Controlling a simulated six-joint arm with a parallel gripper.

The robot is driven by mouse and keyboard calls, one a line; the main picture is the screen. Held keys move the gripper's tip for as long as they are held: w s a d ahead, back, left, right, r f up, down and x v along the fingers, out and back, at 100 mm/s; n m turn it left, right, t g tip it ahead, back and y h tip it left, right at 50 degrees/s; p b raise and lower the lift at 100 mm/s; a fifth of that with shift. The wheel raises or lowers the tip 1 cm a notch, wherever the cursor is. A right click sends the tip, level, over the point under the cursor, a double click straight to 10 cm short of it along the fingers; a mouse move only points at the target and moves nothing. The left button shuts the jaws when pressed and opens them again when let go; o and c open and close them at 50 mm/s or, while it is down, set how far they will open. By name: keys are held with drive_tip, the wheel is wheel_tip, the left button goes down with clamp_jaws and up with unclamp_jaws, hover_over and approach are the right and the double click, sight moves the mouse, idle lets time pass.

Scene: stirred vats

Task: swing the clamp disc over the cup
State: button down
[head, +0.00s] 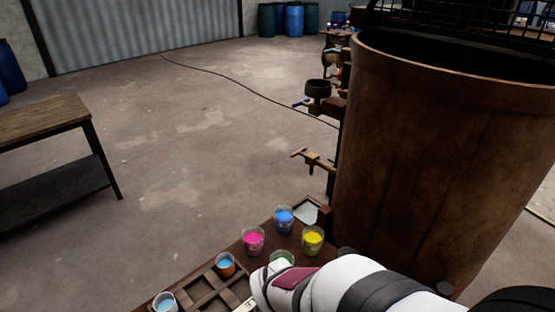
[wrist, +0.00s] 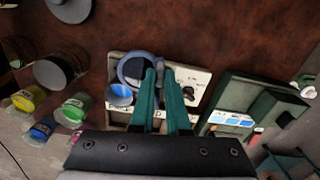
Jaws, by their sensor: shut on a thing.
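In the wrist view, the clamp disc (wrist: 123,72) is a round, blue-grey piece with a dark middle, above a pale machine base (wrist: 116,58). The cup (wrist: 120,96) with blue contents is just below the disc in the picture. The disc's lower edge lies close to the cup's rim; I cannot tell whether it overlaps it. My gripper (wrist: 161,73) has teal fingers, shut at the disc's right edge. The fingers hide part of the disc and base. In the head view, my arm shows, but the gripper, disc and cup cannot be made out.
A dark green device (wrist: 232,92) with a screen stands right of the base. A dark round lid or pot (wrist: 56,72) and several paint jars (wrist: 72,108) are at the left. In the head view, a large rusty vat (head: 430,160) stands at the right; pink paint (head: 253,240) is on the bench.

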drive_tip(key=w+n, duration=0.1)
drive_tip(key=n, duration=0.1)
drive_tip(key=d+n, duration=0.1)
drive_tip(key=shift+w+d+n, duration=0.2)
drive_tip(key=shift+w+n, duration=0.15)
drive_tip(key=shift+n, duration=0.05)
drive_tip(key=w+n, duration=0.2)
drive_tip(key=n, duration=0.1)
drive_tip(key=shift+d+n, duration=0.3)
drive_tip(key=shift+d, duration=0.05)
drive_tip(key=w+n, duration=0.2)
drive_tip(key=n, duration=0.1)
drive_tip(key=shift+w+a+n, duration=0.1)
drive_tip(key=shift+w+n, duration=0.25)
drive_tip(key=shift+n, duration=0.35)
drive_tip(key=shift+w+a+n, duration=0.1)
drive_tip(key=shift+w+n, duration=0.2)
drive_tip(key=shift+n, duration=0.4)
drive_tip(key=shift+w, duration=0.1)
drive_tip(key=c, duration=0.9)
unclamp_jaws()
